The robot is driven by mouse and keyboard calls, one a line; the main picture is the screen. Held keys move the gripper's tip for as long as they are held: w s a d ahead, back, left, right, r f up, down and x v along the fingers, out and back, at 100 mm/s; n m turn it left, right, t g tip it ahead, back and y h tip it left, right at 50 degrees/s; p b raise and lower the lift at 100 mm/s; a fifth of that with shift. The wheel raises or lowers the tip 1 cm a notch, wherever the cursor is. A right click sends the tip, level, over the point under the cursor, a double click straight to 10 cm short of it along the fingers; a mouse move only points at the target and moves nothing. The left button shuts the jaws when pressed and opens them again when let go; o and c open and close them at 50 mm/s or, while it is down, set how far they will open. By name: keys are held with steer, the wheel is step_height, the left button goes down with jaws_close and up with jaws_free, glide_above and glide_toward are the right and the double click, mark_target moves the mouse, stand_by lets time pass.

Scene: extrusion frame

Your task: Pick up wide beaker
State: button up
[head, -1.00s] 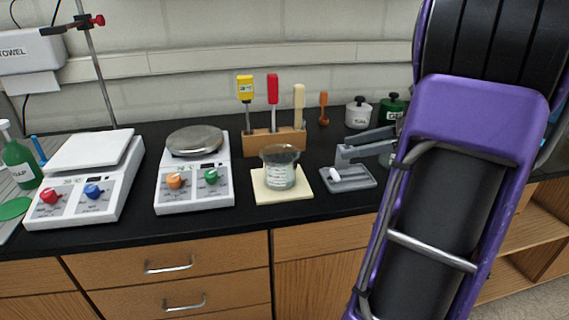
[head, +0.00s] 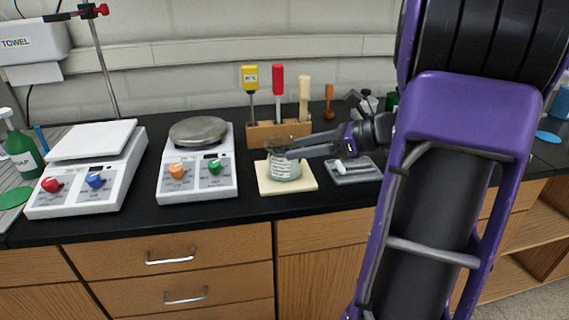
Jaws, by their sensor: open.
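The wide beaker (head: 284,170) is clear glass with a white label. It stands upright on a cream square pad (head: 287,187) near the front of the black bench. My gripper (head: 290,146) reaches in from the right, and its fingers are at the beaker's upper part. The fingers are open. The picture is too small to tell whether they touch the glass or whether the beaker's rim lies between them.
Behind the beaker is a wooden block (head: 279,132) holding several tools. A grey tray (head: 355,171) lies to the right, under my wrist.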

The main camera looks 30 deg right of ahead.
mark_target(279, 153)
steer(key=x, duration=0.3)
steer(key=shift+w+a+f, duration=0.15)
steer(key=shift+a+f, duration=0.15)
jaws_close()
stand_by(1.2)
